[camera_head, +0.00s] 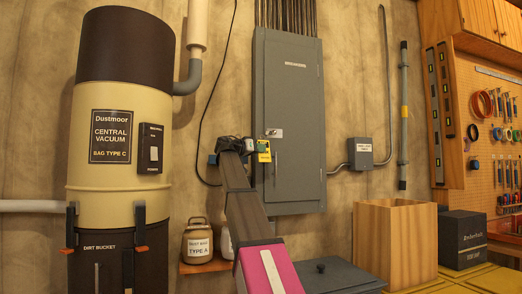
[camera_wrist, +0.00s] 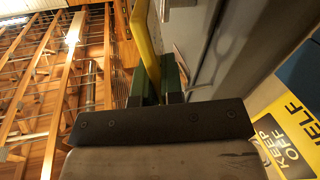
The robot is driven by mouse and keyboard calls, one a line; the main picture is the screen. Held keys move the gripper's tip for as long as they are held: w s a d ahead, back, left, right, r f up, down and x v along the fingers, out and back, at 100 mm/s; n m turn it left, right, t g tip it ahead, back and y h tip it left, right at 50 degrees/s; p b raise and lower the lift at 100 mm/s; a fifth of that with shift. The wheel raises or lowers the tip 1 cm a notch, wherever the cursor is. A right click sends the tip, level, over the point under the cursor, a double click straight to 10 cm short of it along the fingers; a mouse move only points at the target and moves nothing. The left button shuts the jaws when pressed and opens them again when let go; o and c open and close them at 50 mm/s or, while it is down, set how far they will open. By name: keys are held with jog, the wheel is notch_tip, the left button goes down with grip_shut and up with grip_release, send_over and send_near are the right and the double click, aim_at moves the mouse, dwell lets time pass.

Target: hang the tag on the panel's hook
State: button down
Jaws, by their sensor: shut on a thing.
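The grey panel (camera_head: 290,85) is on the back wall, upright, with its door closed. A small pale fitting (camera_head: 273,132) sits near the left edge of its door; I cannot tell whether it is the hook. My gripper (camera_head: 258,148) is in front of the panel's lower left part, just below that fitting. The small yellow and black tag (camera_head: 264,155) shows at my gripper. In the wrist view my gripper (camera_wrist: 160,92) is shut on a yellow strip (camera_wrist: 148,45) of the tag, between green finger pads. Whether the tag touches the panel cannot be told.
A large vacuum canister (camera_head: 120,150) stands left. A bag-type jug (camera_head: 197,241) rests on a small shelf. A wooden box (camera_head: 392,235) and a dark box (camera_head: 462,238) stand right. A grey wall box (camera_head: 361,152) is right of the panel. The wrist view shows a yellow KEEP OFF sign (camera_wrist: 280,145).

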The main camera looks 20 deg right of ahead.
jog(key=shift+w+f, duration=0.3)
jog(key=shift+w, duration=0.6)
jog(key=shift+w+f, duration=0.3)
jog(key=shift+w, duration=0.55)
jog(key=c, duration=1.2)
grip_release()
jog(key=shift+o, duration=0.2)
jog(key=shift+a, duration=0.1)
jog(key=v, duration=1)
jog(key=shift+a, duration=0.3)
jog(key=shift+s, duration=0.15)
